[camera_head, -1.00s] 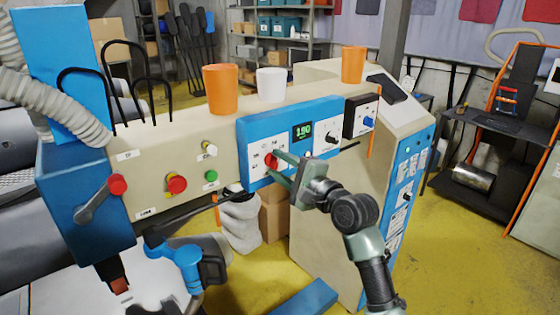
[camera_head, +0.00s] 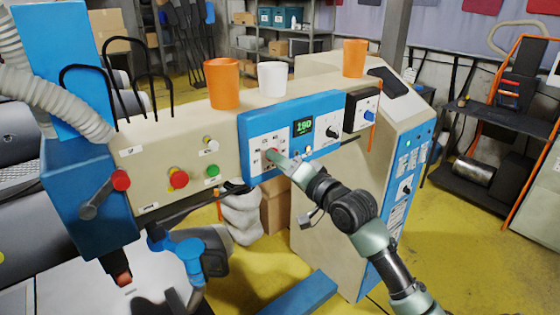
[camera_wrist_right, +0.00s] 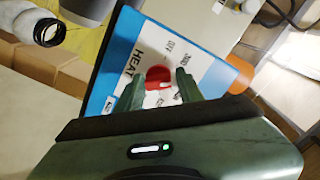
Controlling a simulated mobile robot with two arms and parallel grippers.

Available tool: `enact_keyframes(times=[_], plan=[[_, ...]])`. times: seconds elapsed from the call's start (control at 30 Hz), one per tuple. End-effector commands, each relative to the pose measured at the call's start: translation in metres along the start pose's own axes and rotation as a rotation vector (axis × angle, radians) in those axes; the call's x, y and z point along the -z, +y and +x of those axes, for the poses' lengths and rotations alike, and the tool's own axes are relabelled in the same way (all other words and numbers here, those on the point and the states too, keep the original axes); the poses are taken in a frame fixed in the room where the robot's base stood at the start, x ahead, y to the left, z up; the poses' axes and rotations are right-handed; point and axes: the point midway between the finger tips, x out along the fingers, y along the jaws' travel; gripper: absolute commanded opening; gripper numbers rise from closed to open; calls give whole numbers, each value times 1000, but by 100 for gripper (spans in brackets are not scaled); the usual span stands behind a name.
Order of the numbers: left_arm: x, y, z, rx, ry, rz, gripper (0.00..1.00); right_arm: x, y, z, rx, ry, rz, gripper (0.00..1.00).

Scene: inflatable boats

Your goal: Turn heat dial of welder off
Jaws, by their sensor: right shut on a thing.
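The welder (camera_head: 225,130) is a beige machine with a blue control panel across the middle of the head view. Its red heat dial (camera_head: 269,153) sits on the white plate at the panel's left, partly hidden by my gripper. In the right wrist view the red dial (camera_wrist_right: 158,77) is between the two green fingers, with "HEAT", "OFF" and "300" printed around it. My right gripper (camera_head: 274,158) is shut on the dial. It also shows in the wrist view (camera_wrist_right: 160,86). The green display (camera_head: 302,126) reads about 190. My left gripper is not in view.
Orange cups (camera_head: 222,84) and a white cup (camera_head: 272,79) stand on top of the machine. A black knob (camera_head: 333,131) and a blue knob (camera_head: 369,115) lie right of the display. Yellow floor is open at the right.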

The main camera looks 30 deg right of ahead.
Motion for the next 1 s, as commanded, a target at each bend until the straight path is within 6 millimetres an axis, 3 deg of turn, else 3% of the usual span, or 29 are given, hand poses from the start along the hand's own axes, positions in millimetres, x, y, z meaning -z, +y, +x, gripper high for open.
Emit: enact_keyframes(times=[1.0], plan=[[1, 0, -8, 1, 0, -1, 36, -2, 9, 0, -4, -9, -921, 0]])
